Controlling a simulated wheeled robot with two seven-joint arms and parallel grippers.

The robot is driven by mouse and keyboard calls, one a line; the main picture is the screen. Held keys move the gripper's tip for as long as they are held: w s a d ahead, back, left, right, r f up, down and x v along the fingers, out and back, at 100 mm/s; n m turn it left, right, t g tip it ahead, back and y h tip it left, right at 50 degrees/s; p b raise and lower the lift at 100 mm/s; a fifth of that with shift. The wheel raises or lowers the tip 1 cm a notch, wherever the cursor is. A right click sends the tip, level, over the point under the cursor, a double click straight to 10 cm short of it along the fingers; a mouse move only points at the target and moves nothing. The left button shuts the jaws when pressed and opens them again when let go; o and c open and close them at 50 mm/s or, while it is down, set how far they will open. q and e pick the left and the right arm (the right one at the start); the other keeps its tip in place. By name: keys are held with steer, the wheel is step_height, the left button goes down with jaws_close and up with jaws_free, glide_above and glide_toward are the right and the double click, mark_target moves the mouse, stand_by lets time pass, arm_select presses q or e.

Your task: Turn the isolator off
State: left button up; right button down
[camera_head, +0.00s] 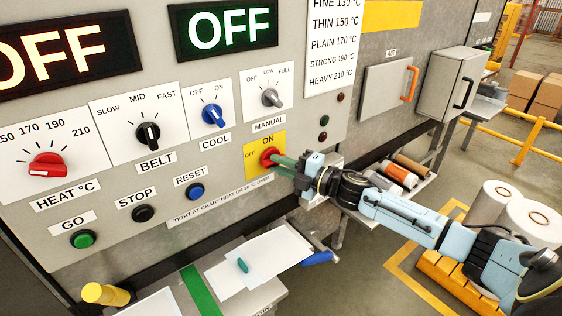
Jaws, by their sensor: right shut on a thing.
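The isolator is a red rotary knob (268,157) on a yellow plate (251,168) marked OFF at the left and ON at the top. It sits on the grey panel, right of the blue RESET button. My right gripper (278,160) reaches in from the right and is shut on the red knob, its green fingers around it. The fingers hide part of the knob, so I cannot tell exactly which way it points. My left gripper is not in view.
Nearby on the panel are a blue COOL knob (213,114), a grey MANUAL knob (270,97), a black BELT knob (148,134) and a blue RESET button (195,191). Below are a table with papers (258,252) and a shelf of rolls (398,174).

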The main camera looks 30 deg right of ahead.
steer(key=shift+n, duration=0.5)
steer(key=c, duration=1.4)
jaws_free()
steer(key=shift+o, duration=0.2)
steer(key=shift+s, duration=0.1)
steer(key=b+v, duration=0.1)
steer(key=v, duration=1.2)
steer(key=shift+r+b, duration=0.3)
steer(key=shift+s+d+f, duration=0.1)
